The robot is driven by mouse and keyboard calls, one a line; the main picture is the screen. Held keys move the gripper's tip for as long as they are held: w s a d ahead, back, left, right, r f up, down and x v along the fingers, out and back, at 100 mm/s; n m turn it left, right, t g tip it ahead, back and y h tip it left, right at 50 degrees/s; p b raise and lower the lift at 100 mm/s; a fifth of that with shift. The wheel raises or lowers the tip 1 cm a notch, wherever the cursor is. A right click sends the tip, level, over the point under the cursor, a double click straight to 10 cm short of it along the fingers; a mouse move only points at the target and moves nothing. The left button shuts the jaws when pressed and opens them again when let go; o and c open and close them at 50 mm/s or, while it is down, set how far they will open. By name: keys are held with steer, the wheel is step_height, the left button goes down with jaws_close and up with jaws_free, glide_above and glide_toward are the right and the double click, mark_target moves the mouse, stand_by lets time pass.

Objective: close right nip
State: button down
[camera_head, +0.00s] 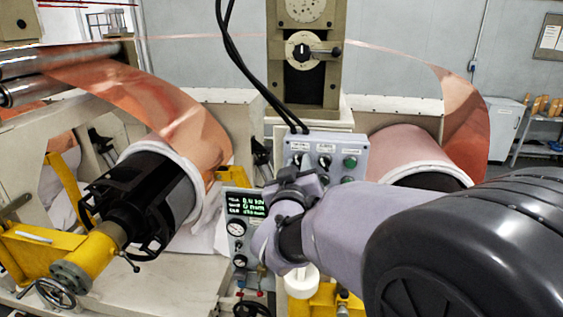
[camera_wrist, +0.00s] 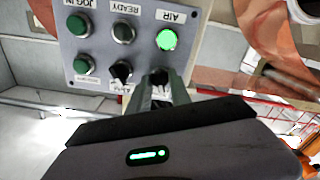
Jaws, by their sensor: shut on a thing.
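The grey control box (camera_head: 338,150) stands in the middle of the head view, with two black selector knobs and a green button in its top row. My gripper (camera_head: 298,174) reaches up to its left side and covers part of the lower row. In the wrist view the box face (camera_wrist: 98,50) is close ahead. My gripper's fingers (camera_wrist: 157,86) are shut on the end black knob (camera_wrist: 158,76). A second black knob (camera_wrist: 121,71) with a pale pointer is just left of it. The lamp labelled AIR (camera_wrist: 166,40) glows green. The gripped knob's pointer and label are hidden.
A copper foil roll (camera_head: 190,120) on a black-ended core is at left, and another roll (camera_head: 408,155) is at right. A gauge panel with a green display (camera_head: 246,204) is beside my gripper. A black handle (camera_head: 310,51) is on the column above the box.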

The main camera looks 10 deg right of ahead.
steer(key=shift+n, duration=0.6)
steer(key=c, duration=1.5)
jaws_free()
steer(key=shift+c, duration=0.2)
steer(key=b+v, duration=0.1)
steer(key=v, duration=1.6)
steer(key=shift+s+b, duration=0.25)
steer(key=shift+b, duration=0.1)
